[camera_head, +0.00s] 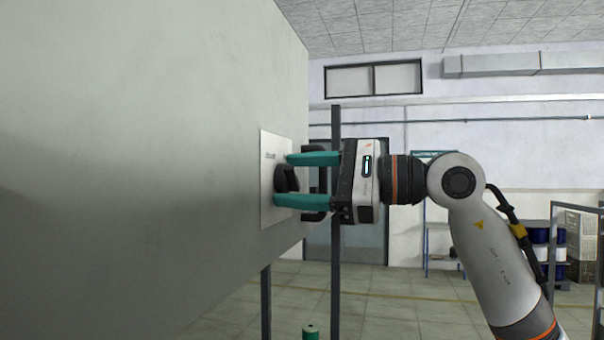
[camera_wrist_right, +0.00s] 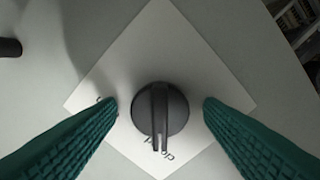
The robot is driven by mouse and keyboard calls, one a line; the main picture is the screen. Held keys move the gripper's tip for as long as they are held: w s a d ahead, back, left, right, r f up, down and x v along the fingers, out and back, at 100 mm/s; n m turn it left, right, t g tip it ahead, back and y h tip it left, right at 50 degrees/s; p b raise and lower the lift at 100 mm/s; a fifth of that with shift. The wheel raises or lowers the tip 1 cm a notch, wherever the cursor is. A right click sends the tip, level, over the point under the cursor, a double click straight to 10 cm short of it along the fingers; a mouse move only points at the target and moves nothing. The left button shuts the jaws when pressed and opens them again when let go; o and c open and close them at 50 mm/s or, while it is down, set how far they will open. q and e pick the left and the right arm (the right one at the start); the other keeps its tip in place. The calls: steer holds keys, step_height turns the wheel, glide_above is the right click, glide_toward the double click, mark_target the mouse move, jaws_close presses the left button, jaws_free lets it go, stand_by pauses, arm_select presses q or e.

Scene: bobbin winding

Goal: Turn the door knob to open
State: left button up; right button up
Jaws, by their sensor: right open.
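A black round knob (camera_head: 287,179) with a raised bar grip sits on a white square plate (camera_head: 270,210) on a grey panel. In the right wrist view the knob (camera_wrist_right: 160,115) is near the middle, its bar roughly upright in the picture, and the plate (camera_wrist_right: 150,40) shows as a diamond. My right gripper (camera_head: 283,179) is open with its green fingers on either side of the knob. In the wrist view there is a gap between each fingertip and the knob. Lettering on the plate is partly hidden by the knob. My left gripper is not in view.
The grey panel (camera_head: 150,180) fills the left of the head view. A dark upright post (camera_head: 335,270) stands behind my gripper. A green spool (camera_head: 310,331) is low in the middle. Shelving with blue spools (camera_head: 541,236) stands at the right, with open floor between.

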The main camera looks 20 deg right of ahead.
steer(key=c, duration=1)
steer(key=m+b, duration=0.1)
steer(key=m, duration=0.3)
steer(key=shift+f+m, duration=0.1)
steer(key=shift+m, duration=0.3)
steer(key=m, duration=0.4)
steer(key=shift+m+b, duration=0.3)
steer(key=shift+b, duration=0.1)
steer(key=m, duration=0.4)
steer(key=shift+b, duration=0.4)
steer(key=shift+m+b, duration=0.3)
steer(key=shift+m, duration=1.9)
